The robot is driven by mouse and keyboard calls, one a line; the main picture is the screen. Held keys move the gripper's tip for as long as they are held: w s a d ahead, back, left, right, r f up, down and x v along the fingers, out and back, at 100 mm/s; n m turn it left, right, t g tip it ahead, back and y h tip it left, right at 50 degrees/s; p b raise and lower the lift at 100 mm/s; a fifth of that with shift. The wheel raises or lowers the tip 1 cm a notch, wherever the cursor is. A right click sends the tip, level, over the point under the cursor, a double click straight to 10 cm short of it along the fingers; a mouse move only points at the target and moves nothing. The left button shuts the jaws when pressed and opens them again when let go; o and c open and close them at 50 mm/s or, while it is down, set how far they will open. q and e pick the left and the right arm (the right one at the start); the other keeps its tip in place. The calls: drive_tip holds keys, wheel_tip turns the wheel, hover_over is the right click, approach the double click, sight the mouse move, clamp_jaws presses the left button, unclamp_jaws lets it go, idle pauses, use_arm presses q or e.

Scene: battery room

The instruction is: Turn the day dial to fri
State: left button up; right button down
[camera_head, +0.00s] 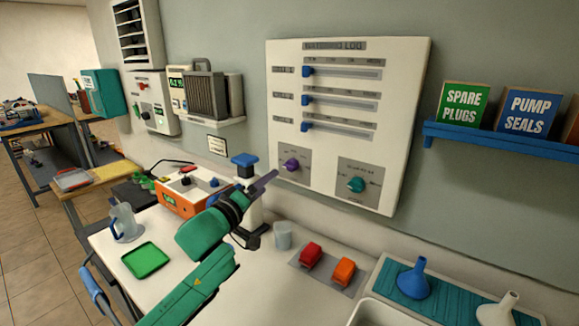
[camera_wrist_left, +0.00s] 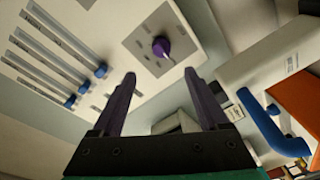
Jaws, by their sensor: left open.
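A white watering log board (camera_head: 408,120) hangs on the wall. It carries a purple dial (camera_head: 291,165) on a grey plate at lower left and a teal dial (camera_head: 356,184) on another plate to its right. Their labels are too small to read, so I cannot tell which is the day dial or where either points. In the left wrist view the purple dial (camera_wrist_left: 161,46) lies ahead, between and beyond the fingertips. My left gripper (camera_head: 272,176) is open and empty, close in front of the board at lower left, apart from the dial. My right gripper is not in view.
Three blue sliders (camera_head: 306,100) sit above the dials. Below are a white and blue stand (camera_head: 245,160), an orange box (camera_head: 178,200), a grey cup (camera_head: 282,235), and red (camera_head: 311,254) and orange (camera_head: 344,271) blocks. A blue shelf (camera_head: 480,139) is at right.

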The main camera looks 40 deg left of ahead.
use_arm(q)
approach(288, 168)
drive_tip(key=d+x, duration=0.1)
drive_tip(key=x, duration=0.5)
drive_tip(key=a+p+x, duration=0.1)
drive_tip(key=x, duration=0.2)
drive_tip(key=shift+w+a+r, duration=0.1)
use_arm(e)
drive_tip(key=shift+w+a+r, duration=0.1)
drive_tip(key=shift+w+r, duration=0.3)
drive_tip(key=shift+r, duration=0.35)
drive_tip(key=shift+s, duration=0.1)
use_arm(q)
drive_tip(key=shift+w, duration=0.1)
clamp_jaws()
